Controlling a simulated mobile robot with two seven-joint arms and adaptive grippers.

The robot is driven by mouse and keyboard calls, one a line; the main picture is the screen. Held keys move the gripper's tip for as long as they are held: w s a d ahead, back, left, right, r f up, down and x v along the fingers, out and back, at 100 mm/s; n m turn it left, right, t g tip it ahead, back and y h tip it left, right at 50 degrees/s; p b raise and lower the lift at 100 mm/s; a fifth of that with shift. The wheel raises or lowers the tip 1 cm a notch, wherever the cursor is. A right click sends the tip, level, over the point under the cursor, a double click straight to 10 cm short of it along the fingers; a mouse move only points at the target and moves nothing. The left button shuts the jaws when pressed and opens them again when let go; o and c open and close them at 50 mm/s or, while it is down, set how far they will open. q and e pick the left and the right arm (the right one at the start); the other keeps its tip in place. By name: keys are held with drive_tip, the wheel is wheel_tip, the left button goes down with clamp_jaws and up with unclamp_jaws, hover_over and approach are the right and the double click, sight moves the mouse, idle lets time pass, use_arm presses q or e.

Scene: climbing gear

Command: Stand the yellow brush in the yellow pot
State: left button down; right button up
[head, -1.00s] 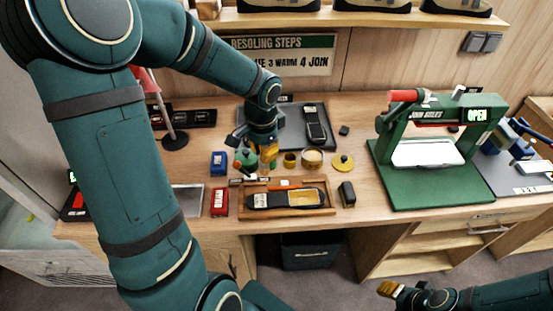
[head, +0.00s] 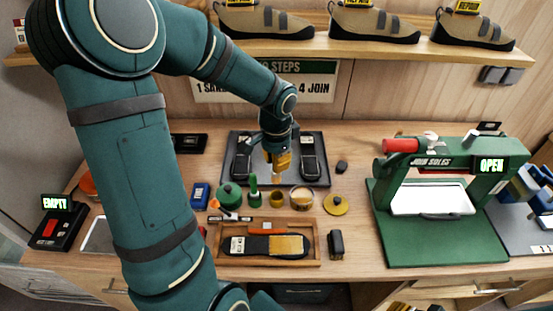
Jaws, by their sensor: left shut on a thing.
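My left gripper (head: 279,163) is shut on the yellow brush (head: 276,178), of which only a short pale-orange part shows below the gold fingertips. The brush points down, just above or behind a small yellow pot (head: 277,198); I cannot tell whether its tip is inside. A wider open yellow pot (head: 302,204) with pale contents stands just right of it. A yellow lid (head: 336,206) lies farther right. My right gripper (head: 400,308) barely shows at the bottom edge; its jaws are cut off.
A green brush (head: 253,182) stands in a small green pot (head: 254,200), beside a lidded green pot (head: 230,194). A wooden tray (head: 312,259) with a sole lies in front. Behind is a dark mat (head: 317,141) with shoe soles. A green press (head: 440,235) stands right.

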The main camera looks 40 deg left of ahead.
sight(277, 183)
use_arm(q)
drive_tip(key=shift+w+f+b, duration=0.1)
drive_tip(key=shift+f+b, duration=0.85)
drive_tip(key=shift+f, duration=0.45)
drive_tip(key=shift+f+b, duration=2.6)
drive_tip(key=shift+f, duration=0.65)
use_arm(e)
wheel_tip(277, 183, down, 8)
drive_tip(key=s, duration=0.1)
drive_tip(key=shift+s+a+r+g, duration=0.2)
drive_tip(key=shift+s+g, duration=0.05)
drive_tip(key=shift+g, duration=0.05)
use_arm(q)
drive_tip(key=c, duration=1)
unclamp_jaws()
wheel_tip(277, 183, up, 12)
drive_tip(key=shift+d+r, duration=0.1)
